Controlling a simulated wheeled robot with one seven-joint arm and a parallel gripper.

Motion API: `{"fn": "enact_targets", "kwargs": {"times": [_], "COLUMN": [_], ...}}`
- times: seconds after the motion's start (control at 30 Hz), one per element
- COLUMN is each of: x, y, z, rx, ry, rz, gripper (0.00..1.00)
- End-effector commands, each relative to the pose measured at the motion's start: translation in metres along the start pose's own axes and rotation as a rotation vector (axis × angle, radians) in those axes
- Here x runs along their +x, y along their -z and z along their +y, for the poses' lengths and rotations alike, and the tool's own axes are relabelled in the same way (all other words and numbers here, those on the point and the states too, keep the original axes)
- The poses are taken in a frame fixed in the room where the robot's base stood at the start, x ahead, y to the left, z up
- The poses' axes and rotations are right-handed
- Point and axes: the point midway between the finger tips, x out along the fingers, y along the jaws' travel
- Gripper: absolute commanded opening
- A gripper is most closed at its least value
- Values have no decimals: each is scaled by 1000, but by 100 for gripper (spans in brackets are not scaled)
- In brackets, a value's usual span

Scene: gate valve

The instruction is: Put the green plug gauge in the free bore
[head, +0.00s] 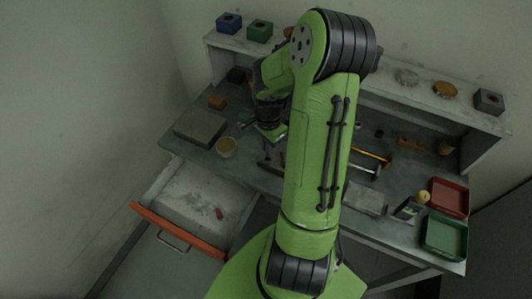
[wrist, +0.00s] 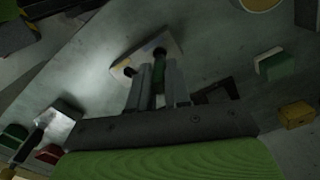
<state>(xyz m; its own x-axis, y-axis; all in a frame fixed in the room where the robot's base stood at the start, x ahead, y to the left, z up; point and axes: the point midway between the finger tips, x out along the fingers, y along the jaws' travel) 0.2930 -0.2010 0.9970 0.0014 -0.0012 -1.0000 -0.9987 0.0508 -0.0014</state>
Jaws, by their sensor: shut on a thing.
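The green plug gauge (wrist: 159,72) is between the two grey fingers of my gripper (wrist: 158,66), which is shut on it in the wrist view. A pale block (wrist: 146,57) with dark bores lies just beyond the fingertips. One dark bore (wrist: 130,72) shows to the left of the gauge. The gauge's dark far end overlaps the block's right part; I cannot tell whether it is above a bore or inside it. In the head view my gripper (head: 270,131) is low over the bench, and the gauge and block are not clearly visible behind my arm.
Red (head: 449,197) and green (head: 444,237) bins stand at the right. An open drawer (head: 193,190) juts out at the front left. A shelf (head: 390,92) runs along the back.

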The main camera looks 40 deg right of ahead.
Motion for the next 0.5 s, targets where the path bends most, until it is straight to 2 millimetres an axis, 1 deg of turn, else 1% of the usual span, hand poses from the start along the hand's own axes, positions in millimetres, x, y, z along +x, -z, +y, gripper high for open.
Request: {"fn": "enact_targets", "kwargs": {"times": [0.03, 0.1, 0.17, 0.5], "x": [12, 25, 32, 37], "y": [-1, -1, -1, 0], "z": [1, 0, 0, 0], "rx": [-1, -1, -1, -1], "ry": [-3, -2, -2, 0], "rz": [-5, -5, -3, -1], "gripper": [0, 0, 0, 0]}}
